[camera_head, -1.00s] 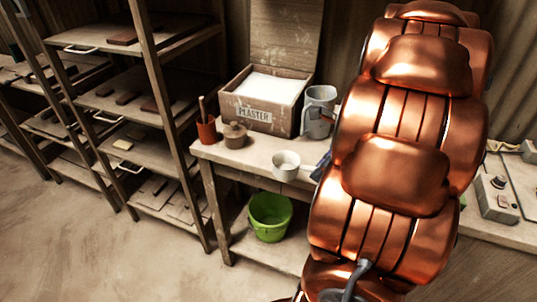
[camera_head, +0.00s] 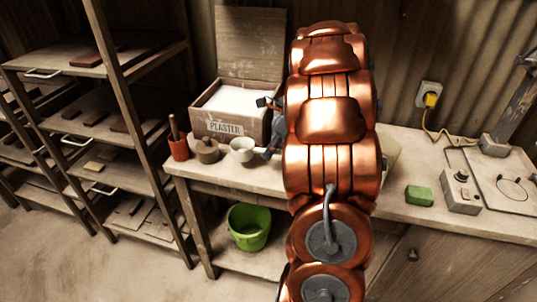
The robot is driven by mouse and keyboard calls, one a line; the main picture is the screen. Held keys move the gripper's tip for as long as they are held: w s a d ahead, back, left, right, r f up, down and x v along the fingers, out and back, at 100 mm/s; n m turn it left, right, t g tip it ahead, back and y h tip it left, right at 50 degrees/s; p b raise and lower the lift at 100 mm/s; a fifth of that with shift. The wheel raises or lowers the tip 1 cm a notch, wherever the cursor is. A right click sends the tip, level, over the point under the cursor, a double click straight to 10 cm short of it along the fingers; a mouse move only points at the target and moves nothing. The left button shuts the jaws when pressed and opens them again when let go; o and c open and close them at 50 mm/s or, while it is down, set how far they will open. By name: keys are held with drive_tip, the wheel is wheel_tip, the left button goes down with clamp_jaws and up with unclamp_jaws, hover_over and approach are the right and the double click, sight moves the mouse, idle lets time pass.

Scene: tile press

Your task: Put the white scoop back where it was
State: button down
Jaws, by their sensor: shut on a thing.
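The white scoop (camera_head: 242,150) looks like a small round white cup with its opening up. It is in front of the plaster box, just right of the lidded clay pot (camera_head: 207,150). My gripper (camera_head: 264,151) is at the scoop's right side, shut on it at its handle; my copper arm partly hides the grip. I cannot tell whether the scoop touches the bench or hangs just above it. The wooden plaster box (camera_head: 225,128) stands open behind it, filled with white powder (camera_head: 238,99).
A terracotta cup (camera_head: 178,149) with a tool in it stands at the bench's left end. A green bucket (camera_head: 249,228) sits on the lower shelf. At right are a green sponge (camera_head: 419,195) and a grey control box (camera_head: 461,192). A shelf rack stands left.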

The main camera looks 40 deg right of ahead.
drive_tip(key=shift+w+d+f, duration=0.1)
drive_tip(key=shift+w+d, duration=0.15)
drive_tip(key=shift+w, duration=0.45)
drive_tip(key=shift+f+p, duration=0.4)
drive_tip(key=shift+f, duration=1.35)
drive_tip(key=c, duration=1)
unclamp_jaws()
drive_tip(key=shift+f, duration=0.15)
